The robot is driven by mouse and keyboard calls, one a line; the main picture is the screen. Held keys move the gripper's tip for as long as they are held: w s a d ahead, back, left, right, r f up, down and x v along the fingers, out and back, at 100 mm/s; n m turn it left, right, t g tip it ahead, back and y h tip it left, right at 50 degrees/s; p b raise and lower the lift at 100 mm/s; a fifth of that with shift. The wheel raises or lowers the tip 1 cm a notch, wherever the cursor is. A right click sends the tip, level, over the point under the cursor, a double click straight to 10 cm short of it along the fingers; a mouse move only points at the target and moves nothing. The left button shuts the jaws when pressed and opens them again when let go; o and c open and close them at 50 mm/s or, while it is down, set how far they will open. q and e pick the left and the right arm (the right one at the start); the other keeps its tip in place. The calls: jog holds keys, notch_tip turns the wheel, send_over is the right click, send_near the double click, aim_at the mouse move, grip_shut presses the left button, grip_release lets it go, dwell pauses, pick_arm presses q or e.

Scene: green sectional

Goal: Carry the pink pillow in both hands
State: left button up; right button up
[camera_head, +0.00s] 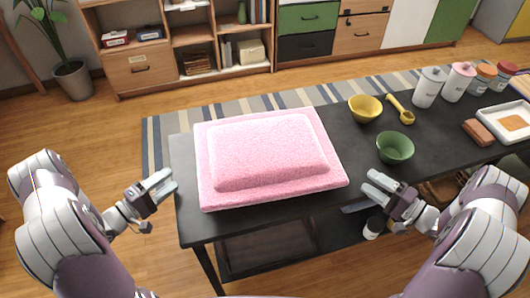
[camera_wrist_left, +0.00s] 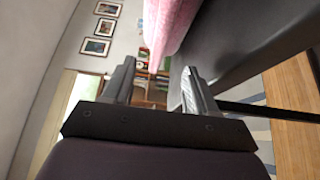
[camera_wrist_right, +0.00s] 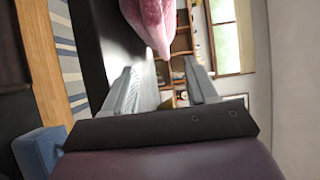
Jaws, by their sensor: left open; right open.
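The pink pillow (camera_head: 265,155) lies flat on the left part of the dark table (camera_head: 400,170). Its edge also shows in the left wrist view (camera_wrist_left: 168,25) and the right wrist view (camera_wrist_right: 150,22), ahead of the fingers. My left gripper (camera_head: 160,188) is open and empty, just off the table's left edge and apart from the pillow. My right gripper (camera_head: 375,188) is open and empty at the table's front edge, a little right of the pillow's near right corner. Neither gripper touches the pillow.
A green bowl (camera_head: 395,148), a yellow bowl (camera_head: 365,108) and a yellow scoop (camera_head: 400,108) stand right of the pillow. Several jars (camera_head: 429,88) and a white tray (camera_head: 506,124) are farther right. A shelf unit (camera_head: 190,40) and a plant (camera_head: 62,50) are beyond.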

aim_at(199, 158)
pick_arm(q)
jog(key=x, duration=1.2)
pick_arm(e)
jog(key=x, duration=1.2)
jog(key=shift+d, duration=0.1)
pick_arm(q)
jog(key=shift+s, duration=0.1)
grip_shut()
pick_arm(e)
grip_shut()
pick_arm(q)
jog(key=shift+r, duration=0.1)
